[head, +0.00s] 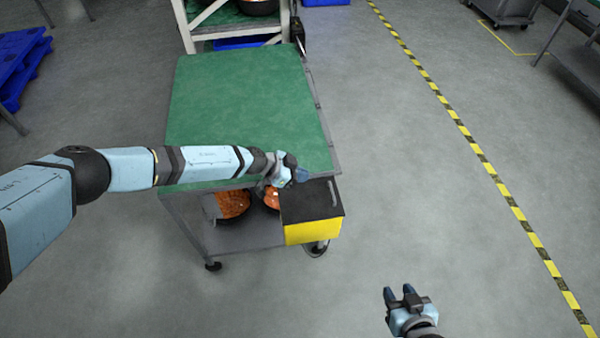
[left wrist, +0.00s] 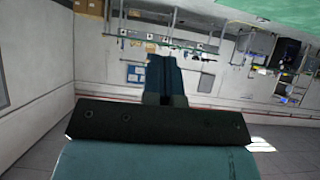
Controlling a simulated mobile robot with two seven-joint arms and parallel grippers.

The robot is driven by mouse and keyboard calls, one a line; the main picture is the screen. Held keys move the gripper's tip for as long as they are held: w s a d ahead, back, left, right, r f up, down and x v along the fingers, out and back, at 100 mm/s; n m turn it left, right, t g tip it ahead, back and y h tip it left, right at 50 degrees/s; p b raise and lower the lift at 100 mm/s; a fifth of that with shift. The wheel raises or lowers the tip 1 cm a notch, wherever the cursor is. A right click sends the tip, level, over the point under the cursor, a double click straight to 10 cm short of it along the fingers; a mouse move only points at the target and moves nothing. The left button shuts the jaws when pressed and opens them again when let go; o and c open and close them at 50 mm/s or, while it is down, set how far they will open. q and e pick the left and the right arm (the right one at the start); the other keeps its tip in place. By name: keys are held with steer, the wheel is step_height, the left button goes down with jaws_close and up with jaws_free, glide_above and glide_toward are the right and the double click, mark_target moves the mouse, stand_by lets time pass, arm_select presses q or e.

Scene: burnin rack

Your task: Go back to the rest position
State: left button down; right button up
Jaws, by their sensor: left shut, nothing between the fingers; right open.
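My left gripper (head: 301,175) is at the front right corner of a cart with a green top (head: 245,95). Its arm reaches in from the left across the cart's front edge. In the left wrist view the left gripper's fingers (left wrist: 166,75) are together with nothing between them. My right gripper (head: 400,294) is at the bottom right over the grey floor, its two fingers apart and empty. It is clear of the cart.
The cart's lower shelf (head: 250,236) holds dark bowls with orange contents (head: 232,204) and a black and yellow box (head: 314,232). A white rack (head: 188,30) stands behind. A blue pallet (head: 20,62) is at far left. Floor beside the yellow-black line (head: 462,130) is open.

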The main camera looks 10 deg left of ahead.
arm_select(q)
steer(key=s+d+r+n+t, duration=0.7)
steer(key=s+d+r, duration=0.3)
steer(key=s+d, duration=0.3)
steer(key=s+a+r+n+g+y, duration=0.3)
steer(key=s+a+y, duration=0.2)
steer(key=s+a, duration=1)
steer(key=s+a+r+n+g+y, duration=0.35)
steer(key=s+a, duration=0.65)
steer(key=a, duration=0.8)
steer(key=w+d+f+t, duration=0.2)
steer(key=w+f+t, duration=0.1)
steer(key=f, duration=0.5)
steer(key=w+d+f+m+t, duration=0.1)
steer(key=w+d+f+t, duration=0.2)
steer(key=f, duration=0.5)
steer(key=shift+d+t+h, duration=0.35)
steer(key=shift+t, duration=0.3)
